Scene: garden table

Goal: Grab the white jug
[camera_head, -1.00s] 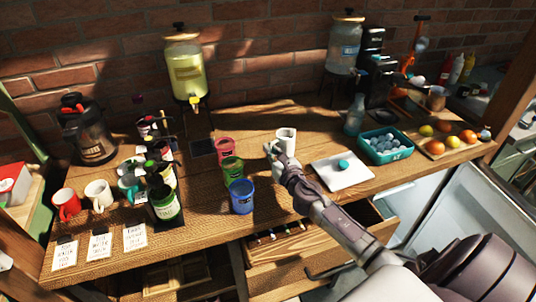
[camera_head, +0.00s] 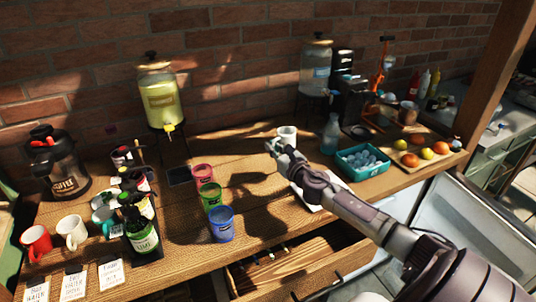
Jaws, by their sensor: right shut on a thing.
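A small white jug (camera_head: 288,133), shaped like a mug, is at the middle of the head view, in front of the brick wall. The jug seems to be held above the wooden table (camera_head: 240,150), but the exact gap is hard to tell. A second white mug (camera_head: 72,232) stands at the far left beside a red mug (camera_head: 36,242). My left gripper is not in view.
Pink (camera_head: 202,173), green (camera_head: 210,195) and blue (camera_head: 222,224) cups stand left of my arm. My forearm partly covers a white board (camera_head: 303,196). A drawer (camera_head: 290,268) is open at the front.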

